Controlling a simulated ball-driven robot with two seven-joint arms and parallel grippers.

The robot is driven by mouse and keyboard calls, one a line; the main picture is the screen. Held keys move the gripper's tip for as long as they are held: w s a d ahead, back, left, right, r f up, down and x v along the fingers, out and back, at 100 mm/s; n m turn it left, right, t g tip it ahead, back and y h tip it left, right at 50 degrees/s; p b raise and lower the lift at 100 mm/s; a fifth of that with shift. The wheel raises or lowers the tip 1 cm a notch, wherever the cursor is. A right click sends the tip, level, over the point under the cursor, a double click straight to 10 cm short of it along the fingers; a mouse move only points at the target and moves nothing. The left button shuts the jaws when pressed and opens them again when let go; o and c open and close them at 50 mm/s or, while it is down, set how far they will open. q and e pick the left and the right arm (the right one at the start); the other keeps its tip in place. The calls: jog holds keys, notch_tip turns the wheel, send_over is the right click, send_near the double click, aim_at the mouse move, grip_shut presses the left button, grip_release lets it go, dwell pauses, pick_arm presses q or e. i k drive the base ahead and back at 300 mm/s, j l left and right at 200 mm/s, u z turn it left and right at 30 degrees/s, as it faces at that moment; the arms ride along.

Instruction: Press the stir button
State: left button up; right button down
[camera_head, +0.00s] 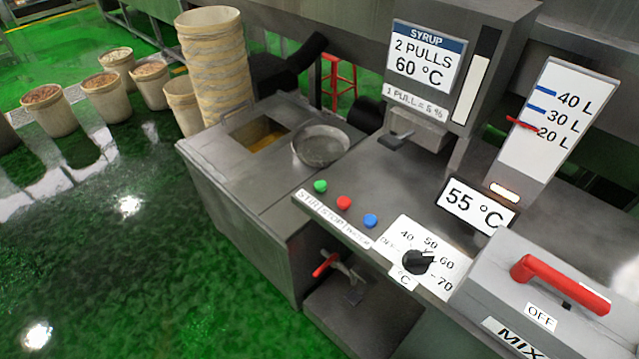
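The stir button is a small green round button (320,186) on the grey machine's sloping top, beside the word STIR on the label strip (333,219). A red button (344,203) and a blue button (370,220) sit in a row to its right, by the other words on the strip. The green button is uncovered. I cannot tell whether it is pressed in. Neither of my grippers shows in this view.
A black temperature knob (417,262) is right of the buttons. A display (476,205) reads 55 °C. A red lever (560,284) stands by an OFF label. A round metal pan (320,146) is behind the buttons. A bucket stack (215,70) stands back left. Green floor is open at left.

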aim_at(321, 186)
jog(key=i+j+z, duration=0.2)
jog(key=j, duration=0.3)
jog(key=i+j+z, duration=0.2)
jog(key=j, duration=0.35)
jog(key=i+j+z, duration=0.2)
jog(key=j, duration=0.35)
jog(key=j+z, duration=0.2)
jog(key=j, duration=0.4)
jog(key=i+j+z, duration=0.2)
jog(key=j, duration=0.4)
jog(key=k, duration=0.05)
